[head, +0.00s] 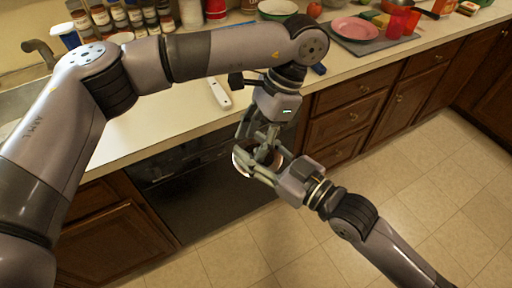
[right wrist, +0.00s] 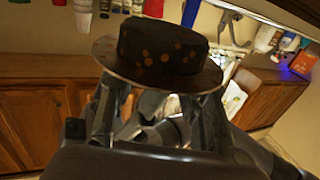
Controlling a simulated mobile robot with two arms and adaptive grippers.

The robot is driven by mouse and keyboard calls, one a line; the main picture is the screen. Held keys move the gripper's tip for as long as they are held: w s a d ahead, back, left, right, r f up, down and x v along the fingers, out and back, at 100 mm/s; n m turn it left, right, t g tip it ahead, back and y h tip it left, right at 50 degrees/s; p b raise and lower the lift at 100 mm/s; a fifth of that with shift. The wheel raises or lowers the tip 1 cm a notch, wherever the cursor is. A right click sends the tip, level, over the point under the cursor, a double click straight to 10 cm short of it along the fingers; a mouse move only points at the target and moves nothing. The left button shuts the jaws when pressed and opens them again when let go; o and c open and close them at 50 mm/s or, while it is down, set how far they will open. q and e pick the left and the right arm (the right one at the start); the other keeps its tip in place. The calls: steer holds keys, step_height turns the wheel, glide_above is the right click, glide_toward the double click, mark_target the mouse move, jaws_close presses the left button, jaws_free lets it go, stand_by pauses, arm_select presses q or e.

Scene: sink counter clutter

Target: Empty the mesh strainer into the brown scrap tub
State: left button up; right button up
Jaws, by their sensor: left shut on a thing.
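A dark, hat-shaped piece with a flat brim and orange-brown spots, which I take to be the mesh strainer (right wrist: 160,55), fills the upper middle of the right wrist view, with its closed end up. In the head view its pale rim (head: 238,163) shows between my two grippers, mostly hidden by fingers. My left gripper (head: 257,140) reaches down from above and is shut on it. My right gripper (head: 258,168) comes from the lower right, its fingers apart and close to the rim; I cannot tell whether they touch it. I cannot make out the brown scrap tub.
A white-handled utensil (head: 219,93) lies near the counter's edge. A pink plate (head: 354,28) and red cups (head: 402,22) stand at the right. Spice jars line the back left.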

jaws_close()
steer(key=o, duration=1.5)
jaws_free()
steer(key=shift+c, duration=0.2)
steer(key=shift+d, duration=0.1)
